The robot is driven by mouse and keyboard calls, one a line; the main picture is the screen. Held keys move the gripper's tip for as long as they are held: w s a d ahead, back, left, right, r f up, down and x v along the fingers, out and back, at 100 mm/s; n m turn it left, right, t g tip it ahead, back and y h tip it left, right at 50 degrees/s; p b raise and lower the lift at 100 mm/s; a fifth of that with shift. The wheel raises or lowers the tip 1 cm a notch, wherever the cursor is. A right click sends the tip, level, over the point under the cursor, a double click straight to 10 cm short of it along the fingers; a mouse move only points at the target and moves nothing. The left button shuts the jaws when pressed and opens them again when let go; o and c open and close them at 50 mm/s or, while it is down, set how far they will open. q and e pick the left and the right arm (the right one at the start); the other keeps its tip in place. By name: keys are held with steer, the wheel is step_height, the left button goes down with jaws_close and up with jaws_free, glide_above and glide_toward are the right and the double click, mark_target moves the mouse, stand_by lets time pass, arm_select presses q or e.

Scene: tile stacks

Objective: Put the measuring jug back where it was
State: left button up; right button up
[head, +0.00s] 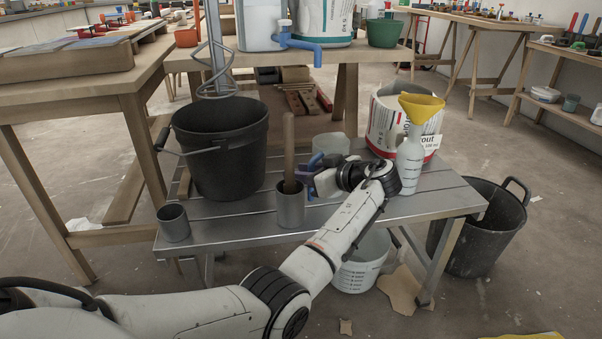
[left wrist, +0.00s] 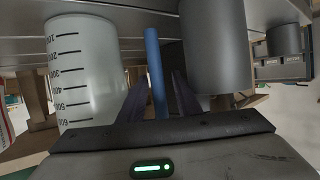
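The measuring jug (head: 331,144), whitish and translucent, stands on the grey slatted bench behind my left gripper (head: 309,171). In the left wrist view the jug (left wrist: 88,70) shows black graduation marks, on the left. An upright blue bar (left wrist: 155,65) shows between the two dark fingers of my left gripper (left wrist: 157,82); it may be the jug's handle, but its joins are hidden. The fingers are apart, with gaps beside the bar. A grey cup (head: 290,208) holding a wooden stick stands just left of the gripper. My right gripper is not in view.
The bench (head: 235,232) also carries a black bucket (head: 222,150), a small grey cup (head: 173,222), a white tub (head: 385,120) and a bottle with a yellow funnel (head: 410,160). A marked white bucket (head: 358,272) stands below; a black tub (head: 482,235) stands right.

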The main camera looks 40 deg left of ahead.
arm_select(q)
steer(key=shift+d+r, duration=0.1)
steer(key=shift+d, duration=0.1)
steer(key=p+v, duration=0.3)
steer(key=v, duration=0.8)
steer(key=shift+d, duration=0.3)
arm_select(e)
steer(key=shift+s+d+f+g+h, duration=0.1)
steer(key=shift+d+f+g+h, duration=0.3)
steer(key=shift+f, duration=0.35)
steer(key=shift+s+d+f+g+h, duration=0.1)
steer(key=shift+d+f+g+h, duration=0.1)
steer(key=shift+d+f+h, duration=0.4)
